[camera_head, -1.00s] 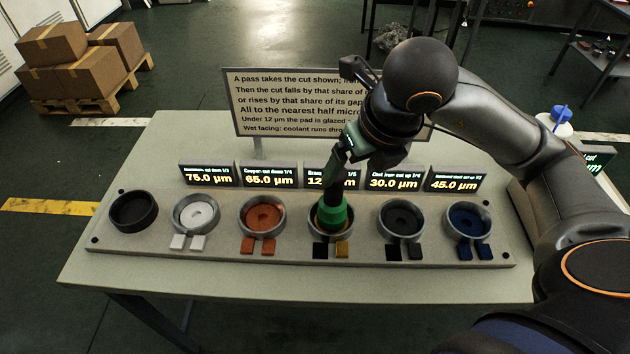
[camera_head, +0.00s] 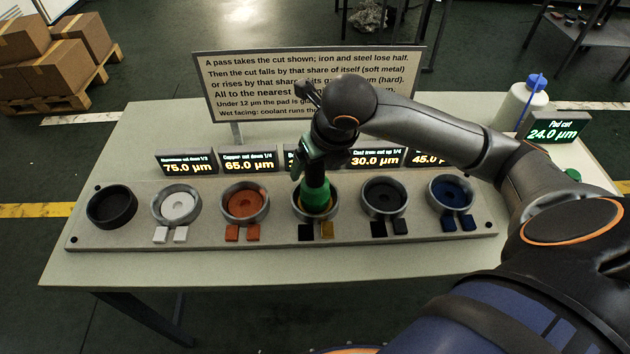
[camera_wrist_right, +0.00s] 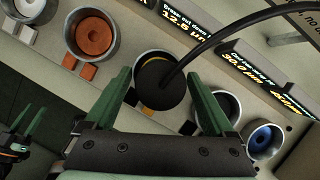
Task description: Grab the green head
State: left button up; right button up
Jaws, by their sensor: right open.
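The green head (camera_head: 316,198) stands in the fourth cup from the left, the one with a black and a yellow tab. In the right wrist view its black round top (camera_wrist_right: 160,88), with a black cable, shows between my fingers; its green part is hidden there. My right gripper (camera_head: 308,166) is above that cup. In the wrist view my right gripper (camera_wrist_right: 158,82) is open, with one green finger on each side of the head's top. I cannot tell whether they touch it. My left gripper (camera_wrist_right: 28,122) is at the lower left of the wrist view, its green fingers apart.
Other cups hold white (camera_head: 176,206), orange (camera_head: 245,203), black (camera_head: 384,197) and blue (camera_head: 450,192) pieces; the leftmost cup (camera_head: 111,207) is dark. Number displays and a sign (camera_head: 270,88) stand behind. A bottle (camera_head: 520,104) and the pad cut display (camera_head: 553,129) are at the right.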

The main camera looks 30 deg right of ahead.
jog(key=shift+w+f, duration=0.15)
jog(key=shift+f, duration=0.25)
jog(key=shift+c, duration=0.2)
grip_shut()
dwell(0.4)
jog(key=shift+r, duration=0.15)
